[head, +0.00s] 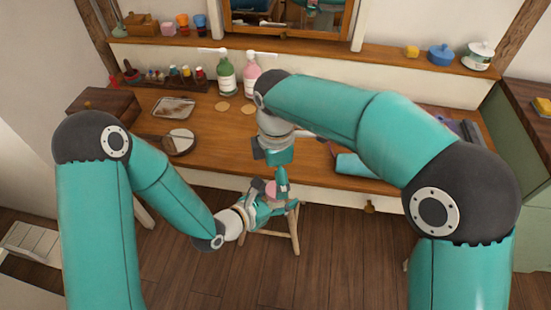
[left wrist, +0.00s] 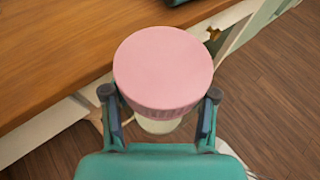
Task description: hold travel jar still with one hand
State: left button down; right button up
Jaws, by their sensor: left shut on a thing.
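The travel jar has a pink ribbed lid and a pale body. In the left wrist view its lid (left wrist: 162,68) fills the middle, with a little of the body (left wrist: 158,126) below it. My left gripper (left wrist: 160,108) has a finger on each side and is shut on the jar just under the lid. In the head view the jar (head: 270,188) is a small pink patch, mostly hidden by my grippers, in front of the desk. My left gripper (head: 259,204) reaches it from the left. My right gripper (head: 281,180) hangs close above and beside it; its fingers are too small to read.
The wooden desk (head: 225,153) lies behind the jar, with a stool (head: 293,225) below. On the desk are a green pump bottle (head: 226,77), a pink bottle (head: 250,75), a tray (head: 174,107), a round mirror (head: 180,140) and a rack of small bottles.

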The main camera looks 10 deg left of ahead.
notch_tip(320, 180, up, 12)
jog(key=shift+f, duration=0.25)
jog(key=shift+f, duration=0.1)
dwell(0.5)
jog(key=d+f+m+g+y, duration=0.1)
jog(key=d+f+m, duration=0.3)
jog(key=f, duration=1)
jog(key=d+f+m+y, duration=0.1)
jog(key=d+f+m, duration=0.3)
jog(key=f, duration=1)
jog(key=s+d+f+m+y, duration=0.1)
jog(key=s+d+f+m, duration=0.4)
jog(key=s+m, duration=0.3)
jog(key=s+d+f+m+t+y, duration=0.1)
jog(key=s+d+f+m, duration=0.3)
jog(key=s+f+m, duration=0.3)
jog(key=shift+s+d+f+m+t, duration=0.3)
jog(key=shift+s+d+f+m, duration=0.05)
jog(key=shift+s+m, duration=0.4)
